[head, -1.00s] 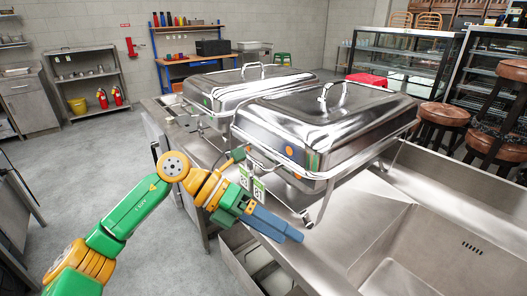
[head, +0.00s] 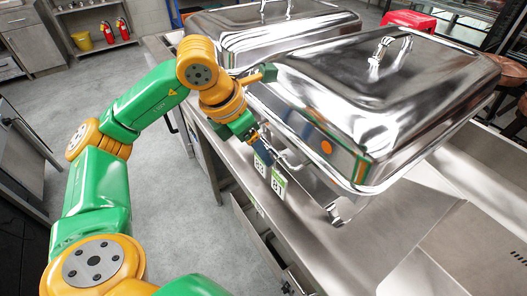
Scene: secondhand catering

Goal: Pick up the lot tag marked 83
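Two small white lot tags with green tops hang close together at the front left edge of the near steel chafing dish: a left tag (head: 260,172) and a right tag (head: 279,184). Their printed numbers are too small to read surely, so I cannot tell which is 83. My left gripper (head: 263,151) points down at the tags, its dark blue fingers right by the top of the left tag and partly covering it. Whether the fingers touch a tag or how far they are apart is not clear. My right gripper is out of view.
The near chafing dish (head: 385,95) stands on the steel counter (head: 395,222), close beside the gripper. A second chafing dish (head: 275,38) stands behind it. An open drawer (head: 262,240) sticks out below the counter edge. The floor at left is clear.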

